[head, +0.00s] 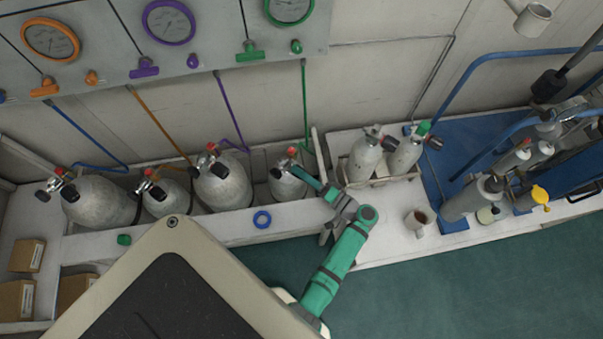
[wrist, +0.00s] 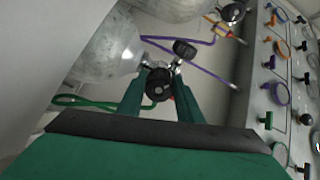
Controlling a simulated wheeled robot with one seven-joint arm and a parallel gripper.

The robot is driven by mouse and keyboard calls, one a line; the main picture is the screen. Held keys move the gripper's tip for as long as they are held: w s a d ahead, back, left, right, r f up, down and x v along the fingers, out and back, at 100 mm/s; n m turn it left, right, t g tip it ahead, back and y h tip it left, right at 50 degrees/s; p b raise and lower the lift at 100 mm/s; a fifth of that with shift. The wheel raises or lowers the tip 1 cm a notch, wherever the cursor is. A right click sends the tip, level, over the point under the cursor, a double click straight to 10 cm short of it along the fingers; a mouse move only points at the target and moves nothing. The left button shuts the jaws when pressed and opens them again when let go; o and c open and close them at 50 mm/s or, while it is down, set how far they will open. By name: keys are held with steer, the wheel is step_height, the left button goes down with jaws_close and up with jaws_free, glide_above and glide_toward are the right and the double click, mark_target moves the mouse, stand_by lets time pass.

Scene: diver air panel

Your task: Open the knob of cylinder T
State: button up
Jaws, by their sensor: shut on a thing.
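My gripper (head: 298,169) is at the valve of the grey cylinder (head: 286,187) at the right end of the rack. No letter is readable, so I cannot tell from marking that this is cylinder T. In the wrist view, my gripper (wrist: 158,90) has its green fingers on either side of a round black knob (wrist: 159,83) and is shut on it. A second black knob (wrist: 185,48) sits on the same valve, apart from the fingers. The cylinder body (wrist: 108,48) shows at left. How far the knob is turned cannot be told.
Other grey cylinders (head: 98,200) stand left along the rack. Colored hoses (head: 305,105) run up to the gauge panel (head: 215,30). Two cylinders (head: 366,160) in a crate and a mug (head: 418,219) stand on the right bench.

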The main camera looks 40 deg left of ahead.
steer(key=shift+d+n, duration=0.1)
steer(key=shift+n, duration=0.6)
steer(key=shift+f, duration=0.1)
steer(key=o, duration=1)
steer(key=shift+o, duration=0.2)
steer(key=d, duration=1)
steer(key=shift+d, duration=0.35)
steer(key=shift+w, duration=0.15)
